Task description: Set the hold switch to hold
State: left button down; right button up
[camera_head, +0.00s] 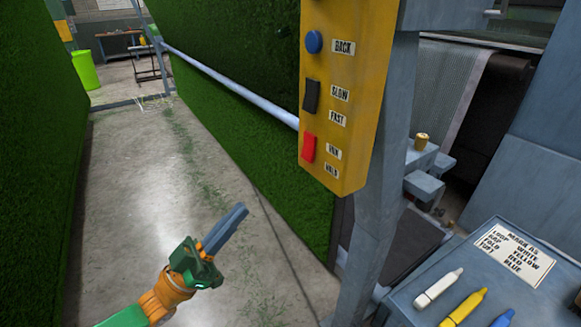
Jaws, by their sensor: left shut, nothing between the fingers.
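The hold switch (308,147) is a red rocker low on the yellow control box (345,110) in the head view. Labels that seem to read RUN and HOLD sit to its right, one above the other. I cannot tell which side of the rocker is pressed in. My left gripper (238,214) is shut and empty. It shows below and left of the box, apart from it, with its grey fingers pointing up and right. My right gripper is not in view.
A black SLOW/FAST rocker (311,96) and a blue BACK button (314,42) sit above the red one. A grey post (383,180) stands beside the box. A tray (480,262) with markers is at lower right. A pale rail (230,84) crosses the turf.

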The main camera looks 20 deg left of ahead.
aim_at(307, 151)
pick_arm(q)
jog(key=w+d+r+p, duration=0.1)
jog(key=w+d, duration=0.1)
jog(key=w, duration=0.1)
jog(key=w+d+r+p, duration=0.2)
jog(key=w, duration=0.1)
jog(key=w+d+r+p, duration=0.1)
jog(key=w+d+r, duration=0.1)
jog(key=w+d, duration=0.1)
jog(key=shift+w+r+p, duration=0.15)
jog(key=shift+w+p, duration=0.15)
jog(key=shift+w, duration=0.05)
